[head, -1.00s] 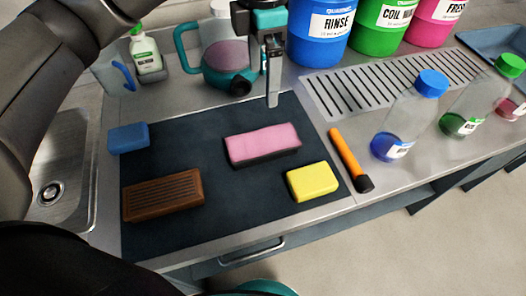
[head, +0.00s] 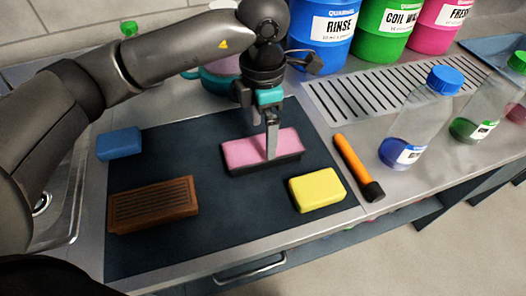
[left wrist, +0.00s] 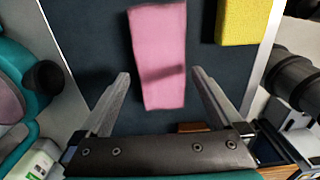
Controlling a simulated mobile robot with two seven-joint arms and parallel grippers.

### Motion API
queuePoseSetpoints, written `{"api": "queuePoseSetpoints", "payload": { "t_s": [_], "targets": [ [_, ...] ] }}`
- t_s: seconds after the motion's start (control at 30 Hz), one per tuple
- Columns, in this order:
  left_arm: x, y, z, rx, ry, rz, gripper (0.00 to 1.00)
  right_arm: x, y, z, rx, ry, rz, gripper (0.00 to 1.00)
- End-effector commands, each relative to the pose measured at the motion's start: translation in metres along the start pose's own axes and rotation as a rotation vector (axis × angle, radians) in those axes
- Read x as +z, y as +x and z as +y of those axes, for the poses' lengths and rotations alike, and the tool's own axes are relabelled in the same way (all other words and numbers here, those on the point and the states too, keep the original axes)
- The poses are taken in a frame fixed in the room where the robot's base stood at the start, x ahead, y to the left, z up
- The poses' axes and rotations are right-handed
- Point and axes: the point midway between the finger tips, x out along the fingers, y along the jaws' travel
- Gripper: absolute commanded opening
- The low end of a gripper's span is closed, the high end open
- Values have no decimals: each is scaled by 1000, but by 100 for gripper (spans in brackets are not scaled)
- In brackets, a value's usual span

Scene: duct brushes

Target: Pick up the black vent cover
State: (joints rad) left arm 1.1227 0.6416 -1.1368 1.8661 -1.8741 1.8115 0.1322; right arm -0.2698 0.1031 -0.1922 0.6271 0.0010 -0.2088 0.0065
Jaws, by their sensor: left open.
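No vent cover that is plainly black and whole shows. A pink block (head: 262,149) lies on the dark mat, with a thin black layer (head: 262,169) along its lower edge; whether that is a separate part I cannot tell. A brown slotted block (head: 153,204) lies at the mat's front left. My left gripper (head: 271,156) points down over the pink block and is open. In the left wrist view its fingers (left wrist: 160,74) are spread to either side of the near part of the pink block (left wrist: 160,45), apart from it. My right gripper is not in view.
A yellow sponge (head: 317,189) and an orange-and-black tool (head: 358,167) lie right of the pink block. A blue sponge (head: 119,144) is at the mat's left. Bottles (head: 420,120) stand to the right, large drums (head: 320,35) behind. Bare mat (head: 225,225) lies in front.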

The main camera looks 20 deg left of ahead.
Motion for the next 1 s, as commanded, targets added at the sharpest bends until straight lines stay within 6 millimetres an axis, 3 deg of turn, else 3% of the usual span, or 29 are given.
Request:
{"api": "queuePoseSetpoints", "payload": {
  "t_s": [0.17,0.4,0.67,1.0],
  "targets": [
    [-1,14,-1,-2,0,2,100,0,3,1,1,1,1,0],
    [-1,49,-2,-1,0,2,100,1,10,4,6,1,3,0],
    [0,52,-2,0,0,0,99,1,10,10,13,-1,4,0],
    [0,52,-2,0,1,0,61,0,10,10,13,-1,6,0]
  ]
}}
